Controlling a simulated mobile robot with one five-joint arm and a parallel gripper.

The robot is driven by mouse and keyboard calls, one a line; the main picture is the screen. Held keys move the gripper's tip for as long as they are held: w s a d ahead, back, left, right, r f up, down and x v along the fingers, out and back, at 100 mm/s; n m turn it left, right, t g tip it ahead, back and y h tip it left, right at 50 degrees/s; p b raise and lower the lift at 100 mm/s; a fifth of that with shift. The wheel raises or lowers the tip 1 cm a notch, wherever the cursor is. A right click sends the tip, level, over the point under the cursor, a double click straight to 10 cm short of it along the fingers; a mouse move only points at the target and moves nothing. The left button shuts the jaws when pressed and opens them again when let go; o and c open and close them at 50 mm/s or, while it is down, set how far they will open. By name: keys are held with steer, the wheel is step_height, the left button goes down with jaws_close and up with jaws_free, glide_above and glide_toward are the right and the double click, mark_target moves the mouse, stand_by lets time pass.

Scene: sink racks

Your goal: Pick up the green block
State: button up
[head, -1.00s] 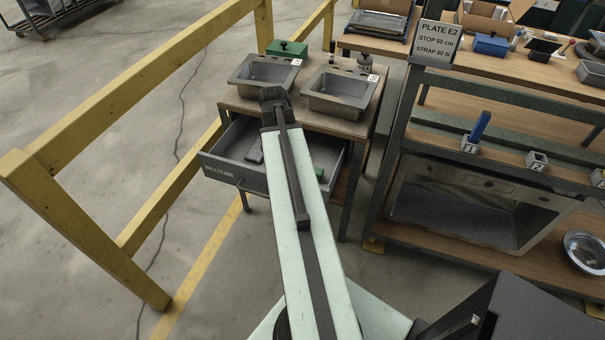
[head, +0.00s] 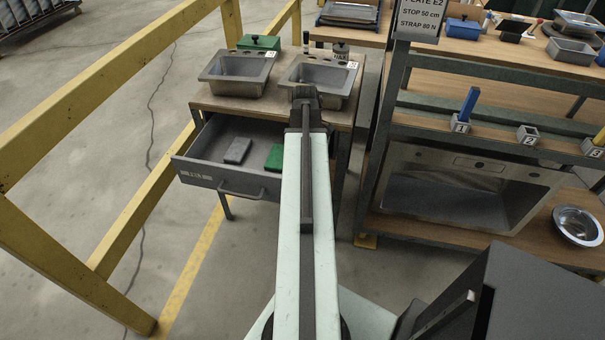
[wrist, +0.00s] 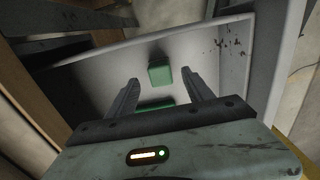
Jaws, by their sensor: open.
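A green block (head: 274,158) lies in the open grey drawer (head: 225,183), just left of my arm in the head view. The arm covers the drawer's right part. In the wrist view a green block (wrist: 160,74) lies on the floor of a grey-walled space, ahead of and between my fingers. A second green piece (wrist: 155,105) shows nearer, partly hidden by my gripper's body; I cannot tell which one matches the head view. My gripper (wrist: 160,78) is open, with nothing between its fingertips. In the head view its dark end (head: 304,96) is by the right sink.
A grey block (head: 237,150) lies left of the green block in the drawer. Two sinks (head: 235,76) and a green lidded box (head: 258,42) stand on the bench above. A yellow railing (head: 110,85) is at left, a shelf rack (head: 395,125) at right.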

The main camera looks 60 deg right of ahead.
step_height(320, 180, down, 5)
steer(key=b, duration=0.3)
steer(key=shift+w+r+b, duration=0.1)
steer(key=shift+w+b, duration=0.05)
steer(key=shift+b, duration=0.25)
steer(key=shift+r, duration=0.15)
steer(key=shift+c, duration=0.3)
jaws_close()
steer(key=shift+r+p, duration=0.15)
steer(key=shift+p, duration=0.15)
step_height(320, 180, up, 10)
steer(key=p, duration=1)
steer(key=c, duration=0.6)
jaws_free()
steer(key=c, duration=0.6)
